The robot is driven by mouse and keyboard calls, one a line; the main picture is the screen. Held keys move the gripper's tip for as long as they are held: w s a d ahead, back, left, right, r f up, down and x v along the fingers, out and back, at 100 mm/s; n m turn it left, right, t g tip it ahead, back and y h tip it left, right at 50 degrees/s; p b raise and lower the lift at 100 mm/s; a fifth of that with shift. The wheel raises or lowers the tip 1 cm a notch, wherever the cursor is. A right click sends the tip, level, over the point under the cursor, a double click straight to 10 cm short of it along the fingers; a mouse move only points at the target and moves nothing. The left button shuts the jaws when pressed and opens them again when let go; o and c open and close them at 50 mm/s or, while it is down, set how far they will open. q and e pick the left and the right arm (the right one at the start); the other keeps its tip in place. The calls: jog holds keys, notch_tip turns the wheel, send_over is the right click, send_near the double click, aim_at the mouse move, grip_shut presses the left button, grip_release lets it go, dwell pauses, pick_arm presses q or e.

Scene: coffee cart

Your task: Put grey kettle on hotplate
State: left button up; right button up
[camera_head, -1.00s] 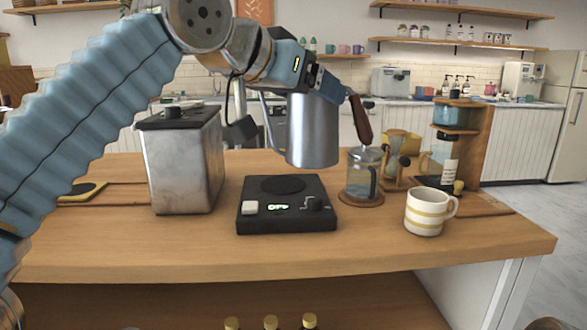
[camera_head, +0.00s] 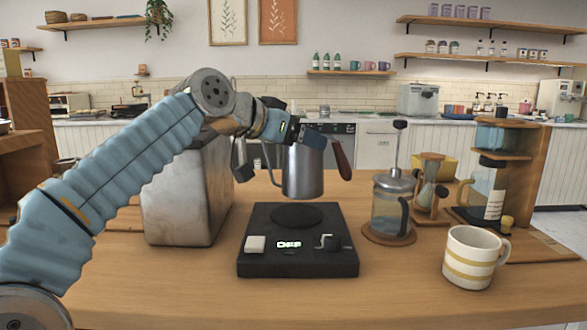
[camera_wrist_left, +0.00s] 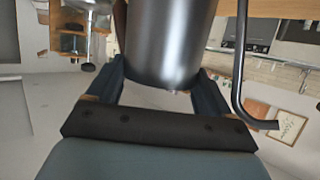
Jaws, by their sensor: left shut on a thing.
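The grey kettle (camera_head: 303,172) is a metal pot with a thin spout on its left and a brown handle on its right. It hangs upright above the back of the hotplate, apart from it. My left gripper (camera_head: 318,139) is shut on the kettle near its top. In the left wrist view the kettle (camera_wrist_left: 168,45) sits between the two fingers. The hotplate (camera_head: 297,267) is a black box with a round dark plate on top, a white button, a lit display and a knob. My right gripper is not in view.
A metal box (camera_head: 180,200) stands left of the hotplate. A French press (camera_head: 393,205) on a wooden coaster and a striped mug (camera_head: 470,258) stand to the right. A wooden coffee stand (camera_head: 525,180) is farther right. The wooden counter (camera_head: 200,285) is clear in front.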

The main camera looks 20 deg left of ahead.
aim_at(284, 159)
pick_arm(q)
jog(key=shift+w+a+f, duration=0.35)
jog(key=shift+a+f, duration=0.05)
jog(key=shift+f, duration=0.2)
jog(key=shift+w+a+f+b, duration=0.15)
jog(key=shift+f+b, duration=0.15)
jog(key=shift+f, duration=0.65)
jog(key=shift+w+a+f+b, duration=0.1)
jog(key=shift+f+b, duration=0.2)
jog(key=shift+f, duration=0.65)
jog(key=shift+f, duration=0.15)
jog(key=o, duration=1.8)
jog(key=shift+s+r, duration=0.15)
jog(key=shift+r, duration=0.05)
jog(key=v, duration=0.7)
jog(key=shift+s+b, duration=0.15)
jog(key=shift+b, duration=0.15)
